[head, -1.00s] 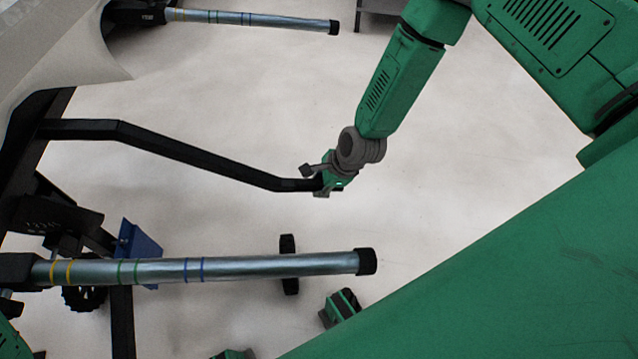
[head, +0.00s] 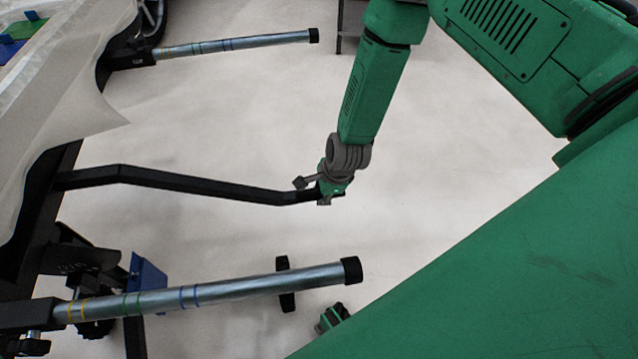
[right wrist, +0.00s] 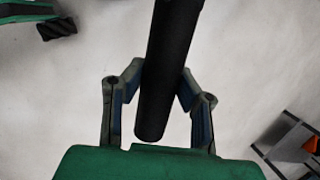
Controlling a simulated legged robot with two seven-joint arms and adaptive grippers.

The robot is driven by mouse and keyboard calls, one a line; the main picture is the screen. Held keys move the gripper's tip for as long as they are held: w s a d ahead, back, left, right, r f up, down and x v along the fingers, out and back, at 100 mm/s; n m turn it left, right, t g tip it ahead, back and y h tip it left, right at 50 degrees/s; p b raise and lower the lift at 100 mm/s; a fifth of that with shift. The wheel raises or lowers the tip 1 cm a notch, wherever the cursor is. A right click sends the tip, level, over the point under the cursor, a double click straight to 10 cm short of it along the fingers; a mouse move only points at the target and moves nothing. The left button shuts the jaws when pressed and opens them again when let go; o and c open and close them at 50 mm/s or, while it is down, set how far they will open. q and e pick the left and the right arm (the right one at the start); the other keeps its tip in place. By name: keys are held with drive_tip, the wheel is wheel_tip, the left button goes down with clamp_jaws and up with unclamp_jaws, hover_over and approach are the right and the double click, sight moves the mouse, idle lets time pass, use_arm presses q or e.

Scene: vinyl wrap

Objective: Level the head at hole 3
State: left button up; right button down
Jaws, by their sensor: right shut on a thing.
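My right gripper (head: 328,192) is shut on the free end of a black bent bar (head: 200,183) that reaches out from the dark frame at the left. In the right wrist view the black bar (right wrist: 168,70) lies between the two fingers of the right gripper (right wrist: 160,90), its end close to the green palm. I cannot make out which part is the head, and no hole marked 3 can be read.
A silver tube (head: 240,287) with coloured bands and a black cap crosses below the bar. A similar tube (head: 235,43) is at the top. A white sheet (head: 70,130) hangs at the left. Pale floor (head: 450,150) is clear right of my gripper.

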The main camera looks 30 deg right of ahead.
drive_tip(key=c, duration=1.2)
unclamp_jaws()
drive_tip(key=v, duration=1.1)
drive_tip(key=shift+s+d+r, duration=0.1)
drive_tip(key=shift+d+r, duration=0.05)
drive_tip(key=shift+r, duration=0.2)
drive_tip(key=s+n+p, duration=0.2)
drive_tip(key=s+n, duration=0.5)
drive_tip(key=s+r+n+g+h+p, duration=0.1)
drive_tip(key=s+n+p, duration=0.1)
drive_tip(key=s+n, duration=0.5)
drive_tip(key=s+n+g+p, duration=0.1)
drive_tip(key=s+n+p, duration=0.1)
drive_tip(key=s+n, duration=0.5)
drive_tip(key=shift+s+d+r+n+p, duration=0.15)
drive_tip(key=shift+d+r+n+p, duration=0.2)
drive_tip(key=shift+n, duration=0.45)
